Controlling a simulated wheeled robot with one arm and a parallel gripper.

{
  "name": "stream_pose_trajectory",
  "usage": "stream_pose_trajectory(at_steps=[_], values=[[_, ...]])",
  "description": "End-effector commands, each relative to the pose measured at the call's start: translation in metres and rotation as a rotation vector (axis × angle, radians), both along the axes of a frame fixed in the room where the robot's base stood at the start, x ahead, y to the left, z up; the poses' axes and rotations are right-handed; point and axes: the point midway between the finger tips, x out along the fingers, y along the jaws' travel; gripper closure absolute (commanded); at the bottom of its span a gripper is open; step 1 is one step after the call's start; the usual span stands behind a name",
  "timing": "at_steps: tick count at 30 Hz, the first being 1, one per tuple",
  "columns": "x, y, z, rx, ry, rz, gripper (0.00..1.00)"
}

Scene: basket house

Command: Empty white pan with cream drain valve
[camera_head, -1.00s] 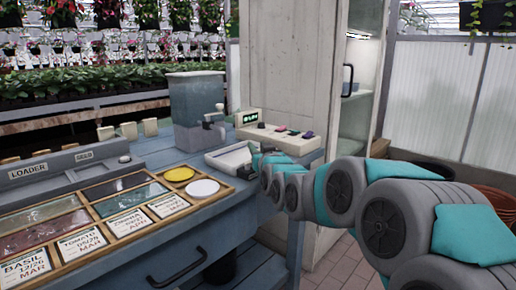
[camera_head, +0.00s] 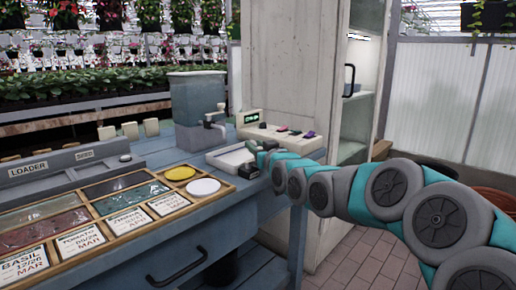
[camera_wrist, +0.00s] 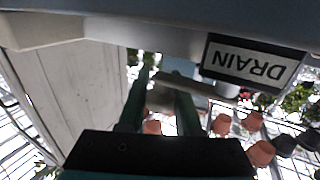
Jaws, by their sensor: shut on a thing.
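The white pan (camera_head: 232,157) sits on the right part of the blue bench, in front of the scale's display box. Its inside looks grey with a pale part, and I cannot tell how much is in it. My gripper (camera_head: 256,150) is at the pan's right side, partly hidden by my arm. In the wrist view my gripper (camera_wrist: 162,84) has green fingers closed around a pale bar that looks like the drain valve (camera_wrist: 218,86). The bar lies just by an upside-down DRAIN label (camera_wrist: 252,64). The rest of the valve is hidden.
A water tank (camera_head: 198,97) with a tap (camera_head: 215,117) stands behind the pan. A control box (camera_head: 275,130) with a green display and buttons is at the back right. Seed trays (camera_head: 110,205) fill the left of the bench. Free floor is at the right.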

Motion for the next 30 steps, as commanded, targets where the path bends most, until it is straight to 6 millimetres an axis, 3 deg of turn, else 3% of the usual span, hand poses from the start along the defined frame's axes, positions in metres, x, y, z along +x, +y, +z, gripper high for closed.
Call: stream_pose_trajectory(at_steps=[18,19,26,30], values=[[0.0006,0.0027,-0.0004,-0.002,-0.002,0.045,1.0],[0.0007,0.0026,-0.0004,-0.002,-0.002,0.045,0.65],[0.0008,0.0021,-0.0007,-0.001,-0.002,0.044,0.39],[0.0009,0.0019,-0.0008,-0.001,-0.002,0.043,0.38]])
